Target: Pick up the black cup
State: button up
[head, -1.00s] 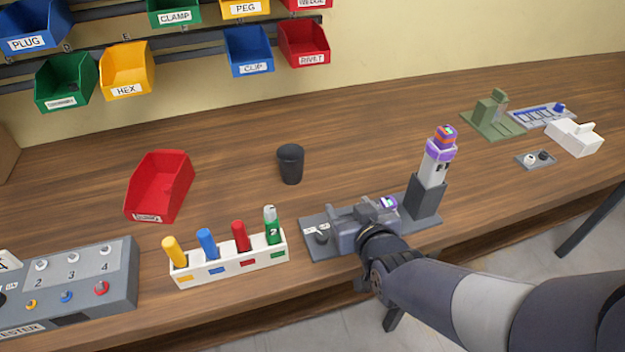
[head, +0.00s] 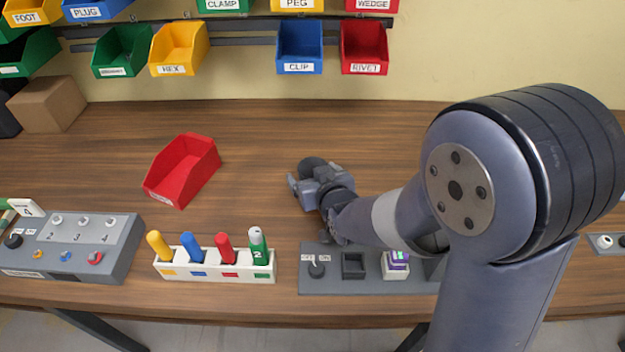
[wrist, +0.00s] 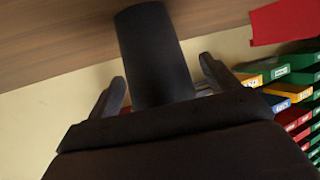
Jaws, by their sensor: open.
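The black cup (head: 312,163) stands on the wooden table, mostly hidden behind my gripper (head: 315,182) in the head view. In the wrist view the cup (wrist: 155,52) is a dark, tapered shape between the two fingers of my gripper (wrist: 162,70). The fingers are open, one on each side of the cup, with a narrow gap showing on both sides. Its lower part is hidden by the gripper body. I cannot tell how deep between the fingers it sits.
A red bin (head: 183,170) stands left of the cup. A white rack (head: 213,272) of coloured pegs and a grey base plate (head: 320,287) lie nearer the front edge. A grey tester box (head: 80,250) is at the left. The table behind the cup is clear.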

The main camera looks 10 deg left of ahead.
jog(key=shift+w+a+f, duration=0.15)
jog(key=shift+w, duration=0.2)
jog(key=shift+c, duration=0.4)
jog(key=c, duration=0.9)
